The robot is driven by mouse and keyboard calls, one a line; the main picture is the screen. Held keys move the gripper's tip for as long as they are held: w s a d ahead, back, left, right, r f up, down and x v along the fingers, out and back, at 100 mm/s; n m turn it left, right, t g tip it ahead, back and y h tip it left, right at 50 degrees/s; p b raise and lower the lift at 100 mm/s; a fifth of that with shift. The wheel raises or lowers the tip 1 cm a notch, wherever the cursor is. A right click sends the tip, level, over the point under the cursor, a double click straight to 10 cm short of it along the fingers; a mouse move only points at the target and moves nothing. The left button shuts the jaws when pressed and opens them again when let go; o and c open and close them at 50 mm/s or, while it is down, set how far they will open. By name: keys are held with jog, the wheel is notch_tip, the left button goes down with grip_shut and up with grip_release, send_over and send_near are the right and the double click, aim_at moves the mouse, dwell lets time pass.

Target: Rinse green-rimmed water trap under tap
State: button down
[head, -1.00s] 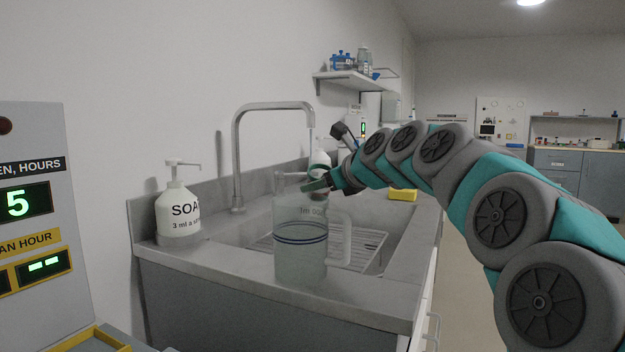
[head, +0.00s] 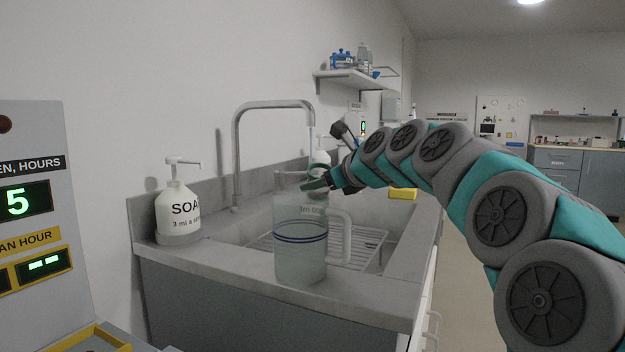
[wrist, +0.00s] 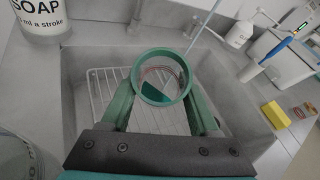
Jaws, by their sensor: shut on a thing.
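The green-rimmed water trap (wrist: 161,53) shows in the wrist view as a green ring around a clear cup, seen from above over the sink. My gripper (wrist: 160,92) is shut on it, with one green finger on each side. In the head view my gripper (head: 318,184) is below the spout of the grey tap (head: 237,150), partly behind the jug.
A large clear jug (head: 300,262) with blue lines stands on the sink's near edge. A soap bottle (head: 178,215) stands left. The sink (head: 385,262) holds a wire rack (wrist: 102,88). A yellow sponge (wrist: 275,114) and a white bottle (wrist: 239,34) are on the right.

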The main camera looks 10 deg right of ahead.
aim_at(325, 166)
jog(key=shift+s+r, duration=0.1)
jog(key=shift+r, duration=0.05)
jog(key=shift+s+r+p, duration=0.65)
jog(key=shift+s+p, duration=0.05)
jog(key=shift+p, duration=0.3)
jog(key=shift+s+r, duration=0.6)
jog(key=shift+s, duration=0.25)
jog(key=shift+s+r, duration=0.6)
jog(key=shift+s, duration=0.25)
